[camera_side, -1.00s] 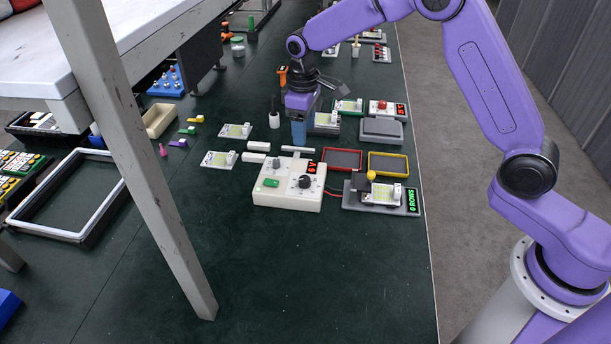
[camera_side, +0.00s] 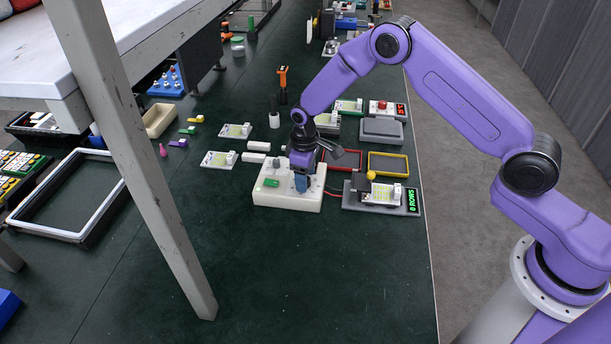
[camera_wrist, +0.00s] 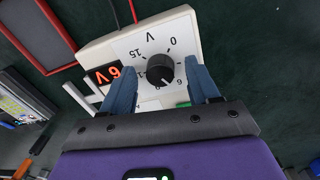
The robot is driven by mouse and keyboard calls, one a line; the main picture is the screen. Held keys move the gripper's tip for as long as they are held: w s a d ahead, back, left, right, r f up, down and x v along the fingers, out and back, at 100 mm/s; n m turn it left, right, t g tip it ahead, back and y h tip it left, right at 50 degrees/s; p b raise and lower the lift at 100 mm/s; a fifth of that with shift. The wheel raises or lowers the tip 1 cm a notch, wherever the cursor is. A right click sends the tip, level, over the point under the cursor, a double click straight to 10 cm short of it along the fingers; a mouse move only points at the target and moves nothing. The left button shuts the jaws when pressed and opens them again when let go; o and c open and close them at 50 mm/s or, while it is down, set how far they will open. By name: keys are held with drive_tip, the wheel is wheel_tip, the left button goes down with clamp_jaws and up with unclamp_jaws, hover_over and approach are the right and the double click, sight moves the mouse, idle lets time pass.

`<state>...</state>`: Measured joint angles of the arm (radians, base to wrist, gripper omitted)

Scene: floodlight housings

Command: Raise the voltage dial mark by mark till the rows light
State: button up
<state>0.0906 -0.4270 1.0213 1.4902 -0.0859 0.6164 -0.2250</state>
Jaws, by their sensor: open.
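The white power supply box (camera_side: 268,198) stands on the dark green bench. In the wrist view its black voltage dial (camera_wrist: 161,70) has marks around it, among them 0, 6 and 15, and the red display (camera_wrist: 103,75) reads 6 V. My gripper (camera_side: 302,185) is over the right part of the box. Its blue fingers (camera_wrist: 163,85) are apart on either side of the dial; I cannot tell whether they touch it. The lamp board (camera_side: 382,195), right of the box, has a green display (camera_side: 413,200) reading 0 ROWS. In the side view my gripper hides the dial.
A yellow-rimmed tray (camera_side: 388,164) and a red-rimmed tray (camera_side: 341,158) lie behind the box and board. A white bench leg (camera_side: 150,170) crosses the left of the side view. The bench in front of the box is clear.

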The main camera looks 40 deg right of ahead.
drive_tip(key=shift+f, duration=0.25)
drive_tip(key=c, duration=1)
drive_tip(key=shift+c, duration=0.2)
drive_tip(key=shift+m, duration=0.3)
drive_tip(key=m, duration=1)
drive_tip(key=shift+a+g, duration=0.1)
drive_tip(key=shift+g, duration=0.2)
